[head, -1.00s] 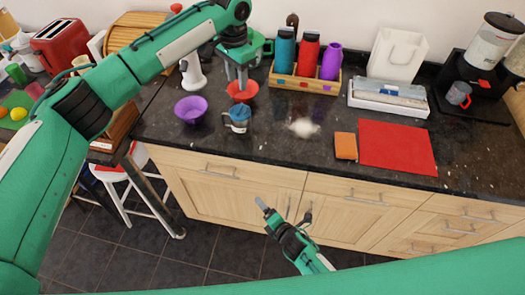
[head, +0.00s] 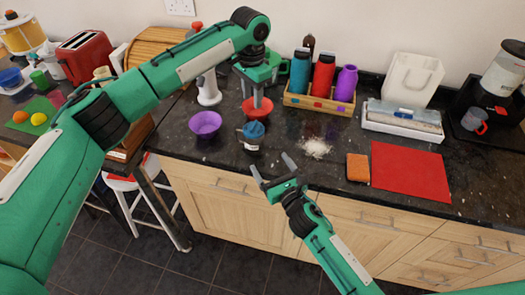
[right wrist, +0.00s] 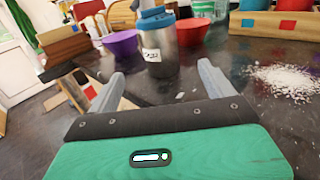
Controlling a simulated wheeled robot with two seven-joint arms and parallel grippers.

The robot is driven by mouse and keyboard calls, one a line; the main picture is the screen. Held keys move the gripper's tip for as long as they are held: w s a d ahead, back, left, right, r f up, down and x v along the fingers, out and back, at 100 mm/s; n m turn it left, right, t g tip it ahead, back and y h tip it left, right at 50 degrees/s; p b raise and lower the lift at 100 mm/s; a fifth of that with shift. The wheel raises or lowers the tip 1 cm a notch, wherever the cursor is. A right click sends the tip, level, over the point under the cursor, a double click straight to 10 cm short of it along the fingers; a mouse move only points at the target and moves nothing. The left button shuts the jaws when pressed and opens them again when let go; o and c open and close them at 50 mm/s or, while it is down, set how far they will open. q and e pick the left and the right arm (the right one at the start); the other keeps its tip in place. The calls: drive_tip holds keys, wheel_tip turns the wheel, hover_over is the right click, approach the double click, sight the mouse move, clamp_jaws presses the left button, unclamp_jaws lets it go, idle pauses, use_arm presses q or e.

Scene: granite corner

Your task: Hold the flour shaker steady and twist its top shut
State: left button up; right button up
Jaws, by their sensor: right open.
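The flour shaker (head: 251,137) stands upright near the counter's front edge, a grey metal body with a white label and a blue top. It also shows in the right wrist view (right wrist: 160,50), its blue top (right wrist: 155,18) sitting on the body; I cannot tell how tightly. My right gripper (head: 270,164) is open and empty, in front of the shaker, with its fingers pointing towards it but apart from it. My left gripper (head: 257,92) hangs high, pointing down behind the shaker, near the red bowl. Its fingers are too unclear to tell open from shut.
A purple bowl (head: 205,124) stands left of the shaker and a red bowl (head: 246,109) just behind it. Spilled white flour (head: 316,148) lies to the right, then an orange sponge (head: 357,168) and a red cloth (head: 412,172). A wooden rack (head: 318,103) with bottles stands behind.

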sight(254, 139)
drive_tip(key=x, duration=1.2)
drive_tip(key=shift+w, duration=0.3)
